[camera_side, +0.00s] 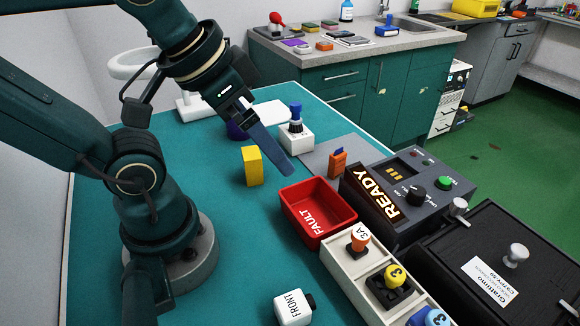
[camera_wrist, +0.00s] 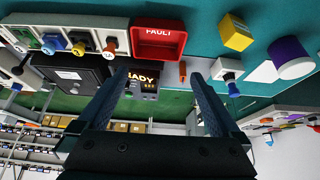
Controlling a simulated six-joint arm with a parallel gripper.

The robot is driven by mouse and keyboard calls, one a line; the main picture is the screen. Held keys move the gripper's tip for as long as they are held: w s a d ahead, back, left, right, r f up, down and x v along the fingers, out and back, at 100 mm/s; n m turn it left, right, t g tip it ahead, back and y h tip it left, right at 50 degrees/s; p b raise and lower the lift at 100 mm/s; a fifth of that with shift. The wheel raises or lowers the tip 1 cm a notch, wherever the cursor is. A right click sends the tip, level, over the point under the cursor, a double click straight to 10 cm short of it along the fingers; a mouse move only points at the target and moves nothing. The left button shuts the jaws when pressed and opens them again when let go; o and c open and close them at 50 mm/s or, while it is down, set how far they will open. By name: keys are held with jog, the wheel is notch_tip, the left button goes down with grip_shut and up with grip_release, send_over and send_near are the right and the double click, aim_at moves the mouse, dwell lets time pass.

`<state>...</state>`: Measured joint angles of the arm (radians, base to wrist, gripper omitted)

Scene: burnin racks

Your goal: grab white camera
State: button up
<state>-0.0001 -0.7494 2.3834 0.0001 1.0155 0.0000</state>
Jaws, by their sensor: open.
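A white cube marked FRONT, with a black round part on its right side, is the likely white camera (camera_side: 292,308). It sits on the teal table at the bottom of the side view. I cannot make it out in the wrist view. My gripper (camera_side: 288,170) is above the table, pointing down and right, near the far edge of the red bin and well away from the white cube. In the wrist view my gripper (camera_wrist: 157,78) has its two fingers wide apart with nothing between them.
A red FAULT bin (camera_side: 312,240), a yellow block (camera_side: 252,167) and a white block with a blue knob (camera_side: 295,138) stand around the gripper. A tray (camera_side: 340,283) of coloured plugs, a READY console (camera_side: 432,178) and a black case (camera_side: 500,225) fill the right.

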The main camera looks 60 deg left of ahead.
jog(key=w+a+r+t+y, duration=0.4)
jog(key=w+a+r+t, duration=0.4)
jog(key=w, duration=0.5)
jog(key=w+d+r+m+t+h, duration=0.3)
jog(key=w+d+r+m+h, duration=0.25)
jog(key=m, duration=0.25)
jog(key=m+g+h, duration=1.1)
jog(key=g+h, duration=0.1)
jog(key=g, duration=0.6)
send_over(297, 299)
jog(key=w+a, duration=0.1)
jog(key=a, duration=0.5)
notch_tip(297, 299, down, 11)
jog(key=f, duration=1.7)
jog(key=shift+s+d, duration=0.15)
jog(key=shift+s, duration=0.1)
jog(key=shift+x, duration=2.6)
